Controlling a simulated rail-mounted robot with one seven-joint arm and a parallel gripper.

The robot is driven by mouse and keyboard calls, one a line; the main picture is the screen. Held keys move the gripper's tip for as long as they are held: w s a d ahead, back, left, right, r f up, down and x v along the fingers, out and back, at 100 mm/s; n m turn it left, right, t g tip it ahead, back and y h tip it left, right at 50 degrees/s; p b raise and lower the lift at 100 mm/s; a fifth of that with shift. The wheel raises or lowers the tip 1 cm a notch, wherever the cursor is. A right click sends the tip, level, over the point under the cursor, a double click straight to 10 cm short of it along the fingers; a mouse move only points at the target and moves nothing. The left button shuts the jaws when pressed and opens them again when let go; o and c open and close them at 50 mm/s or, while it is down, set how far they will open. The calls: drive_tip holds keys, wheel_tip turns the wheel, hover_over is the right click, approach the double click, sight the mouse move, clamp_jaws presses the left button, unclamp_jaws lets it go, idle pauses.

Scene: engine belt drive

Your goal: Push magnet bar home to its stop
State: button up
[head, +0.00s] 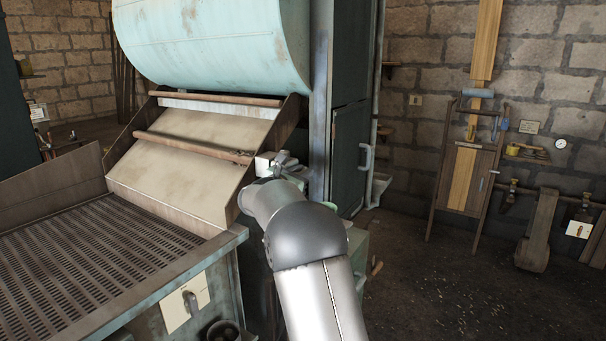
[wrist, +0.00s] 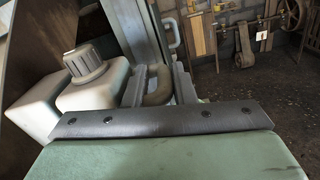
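Two brown bars cross the sloping pale chute in the head view: an upper bar (head: 215,98) and a lower bar (head: 190,145). I cannot tell for certain which is the magnet bar; the lower one has small dark bits near its right end. My gripper (head: 283,165) is at the chute's right side, close to the lower bar's right end. In the wrist view, grey finger-like parts stand on both sides of a brown curved piece (wrist: 158,86), perhaps a handle. Whether they touch it is unclear. My arm hides part of the machine's side.
A pale blue drum (head: 215,40) hangs above the chute. A slotted deck (head: 90,260) lies at front left. A dark cabinet (head: 350,150) stands just behind my gripper. A dark bolted strip (wrist: 160,120) crosses a green surface in the wrist view.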

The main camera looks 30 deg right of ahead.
drive_tip(key=shift+f, duration=0.1)
drive_tip(key=shift+s+a, duration=0.2)
drive_tip(key=shift+a, duration=0.15)
drive_tip(key=b+v, duration=0.5)
drive_tip(key=v, duration=1.1)
drive_tip(key=shift+a, duration=0.3)
drive_tip(key=shift+s, duration=0.15)
